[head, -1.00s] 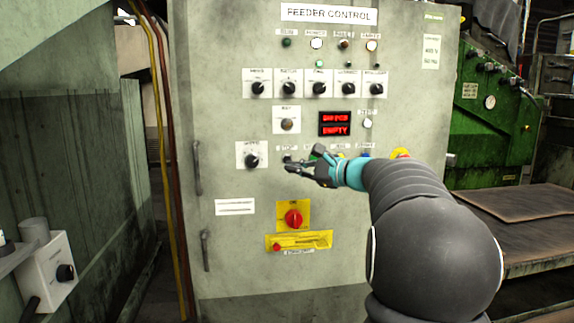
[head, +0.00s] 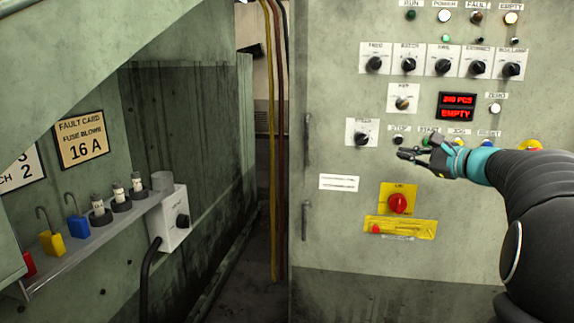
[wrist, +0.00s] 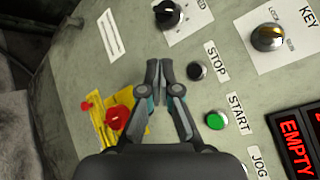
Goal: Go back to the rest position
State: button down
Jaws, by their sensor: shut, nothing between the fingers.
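My gripper (head: 408,154) is in front of the feeder control panel (head: 340,230), near the row of push buttons, with nothing held. In the wrist view my gripper (wrist: 159,66) has its two fingers together, pointing toward the panel. The black STOP button (wrist: 196,71) and the green START button (wrist: 215,120) lie just right of the fingers there. The red rotary switch (wrist: 118,118) on its yellow plate lies to the left. I cannot tell the exact gap between the fingertips and the panel.
A red display (head: 457,107) reads EMPTY on its lower line. At left, a shelf (head: 95,240) carries a blue padlock (head: 77,229), a yellow padlock (head: 51,243) and several fuses. A grey switch box (head: 172,222) is at its end. Yellow and brown pipes (head: 279,150) run beside the panel.

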jog(key=s+a+f+n+g+h, duration=0.2)
jog(key=s+a+f+n+g, duration=0.15)
jog(key=s+f, duration=0.4)
jog(key=s+a+f+n+g+h, duration=0.1)
jog(key=s+a+f+n+g, duration=0.2)
jog(key=f, duration=0.7)
jog(key=s+a+n+h+p, duration=0.1)
jog(key=s+a+n, duration=0.3)
jog(key=s, duration=0.4)
jog(key=s+a+f+n+g+h, duration=0.1)
jog(key=s+a+n, duration=0.3)
jog(key=s, duration=0.4)
jog(key=s+a+f+n+g+h+p, duration=0.1)
jog(key=s+a+n+h, duration=0.2)
jog(key=s, duration=0.6)
jog(key=shift+a+n+p, duration=0.3)
jog(key=shift+a+n, duration=0.65)
jog(key=shift+a, duration=0.15)
jog(key=shift+g, duration=0.25)
